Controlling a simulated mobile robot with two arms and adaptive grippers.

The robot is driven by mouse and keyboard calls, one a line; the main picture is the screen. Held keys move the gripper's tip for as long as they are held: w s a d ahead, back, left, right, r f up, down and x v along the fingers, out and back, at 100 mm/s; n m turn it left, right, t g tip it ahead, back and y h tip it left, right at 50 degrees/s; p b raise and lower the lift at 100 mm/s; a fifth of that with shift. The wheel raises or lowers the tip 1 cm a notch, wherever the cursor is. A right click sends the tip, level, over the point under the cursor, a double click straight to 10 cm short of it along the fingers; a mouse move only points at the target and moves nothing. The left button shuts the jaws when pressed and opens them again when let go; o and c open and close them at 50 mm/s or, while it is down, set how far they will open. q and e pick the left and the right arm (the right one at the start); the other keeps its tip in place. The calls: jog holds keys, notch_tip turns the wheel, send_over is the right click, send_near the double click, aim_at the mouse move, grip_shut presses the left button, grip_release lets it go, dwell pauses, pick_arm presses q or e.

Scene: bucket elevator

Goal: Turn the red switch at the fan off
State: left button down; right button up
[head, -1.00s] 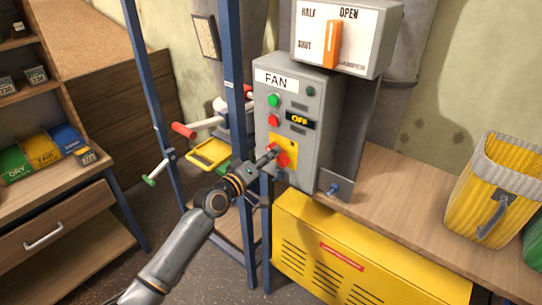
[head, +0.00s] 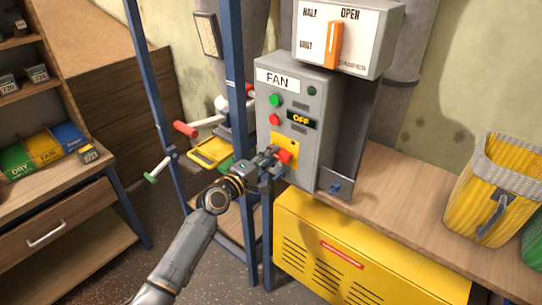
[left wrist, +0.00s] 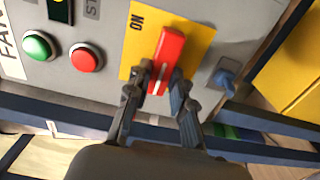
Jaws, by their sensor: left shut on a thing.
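The grey fan box (head: 325,112) has a "FAN" label and a small display reading "OFF". Its red switch (left wrist: 171,46) sits on a yellow plate (left wrist: 199,38) with "ON" printed near one end. The switch also shows in the head view (head: 285,156). My left gripper (left wrist: 161,84) is shut on the lower end of the red switch, one finger on each side. In the head view, the left gripper (head: 272,158) reaches the switch from the lower left. My right gripper is not in view.
A green button (left wrist: 38,46) and a red button (left wrist: 86,58) sit beside the switch plate. A blue post (head: 239,110) stands close left of the box. A damper panel with an orange handle (head: 334,44) is above. A yellow bin (head: 492,190) stands on the bench at right.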

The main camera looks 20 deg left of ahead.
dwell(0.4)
pick_arm(q)
jog(key=c, duration=1.2)
grip_release()
jog(key=shift+o, duration=0.2)
jog(key=v, duration=1.2)
